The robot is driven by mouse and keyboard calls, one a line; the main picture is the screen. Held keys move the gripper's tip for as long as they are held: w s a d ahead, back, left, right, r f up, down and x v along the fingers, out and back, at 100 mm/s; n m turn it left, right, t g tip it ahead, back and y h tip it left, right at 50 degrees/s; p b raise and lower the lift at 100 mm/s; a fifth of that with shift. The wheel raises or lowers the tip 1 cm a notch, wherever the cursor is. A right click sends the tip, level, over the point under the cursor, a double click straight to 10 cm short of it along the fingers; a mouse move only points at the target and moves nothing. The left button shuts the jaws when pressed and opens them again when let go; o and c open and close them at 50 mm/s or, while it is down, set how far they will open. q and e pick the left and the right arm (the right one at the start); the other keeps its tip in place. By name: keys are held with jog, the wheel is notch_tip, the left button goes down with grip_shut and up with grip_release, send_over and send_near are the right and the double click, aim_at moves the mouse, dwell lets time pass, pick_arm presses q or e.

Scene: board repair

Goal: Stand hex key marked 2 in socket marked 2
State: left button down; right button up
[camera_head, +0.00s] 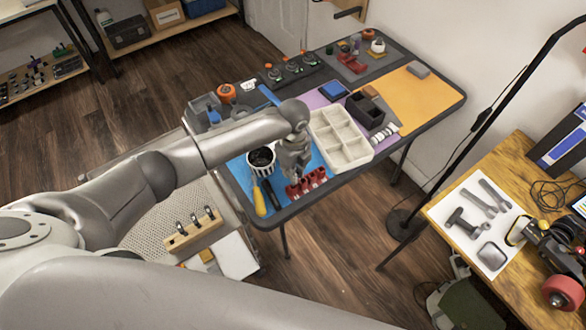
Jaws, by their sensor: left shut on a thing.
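My left gripper (293,174) is shut, pointing down at the front of the folding table, just above or beside a red rack (308,184). The thing in its jaws is too small and hidden to make out. A wooden block (195,234) with several dark, upright, metal-tipped pieces stands on the lower grey surface left of the table. No number marks can be read, so I cannot tell which piece or socket is marked 2. My right gripper is not in view.
On the table (404,134), a white divided tray (341,139) stands right of the gripper. A dark-filled cup (262,160) and a yellow-handled tool (259,201) are on its left. A wooden workbench (440,211) is at the right. The floor between them is mostly clear.

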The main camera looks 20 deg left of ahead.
aim_at(293, 185)
pick_arm(q)
jog(key=shift+f, duration=0.2)
dwell(0.5)
jog(key=shift+f, duration=0.45)
jog(key=shift+f+b, duration=0.25)
jog(key=shift+b, duration=0.1)
jog(key=shift+f+b, duration=0.3)
jog(key=shift+f, duration=0.4)
jog(key=shift+f, duration=0.3)
dwell(0.5)
jog(key=c, duration=1.4)
grip_release()
jog(key=shift+c, duration=0.2)
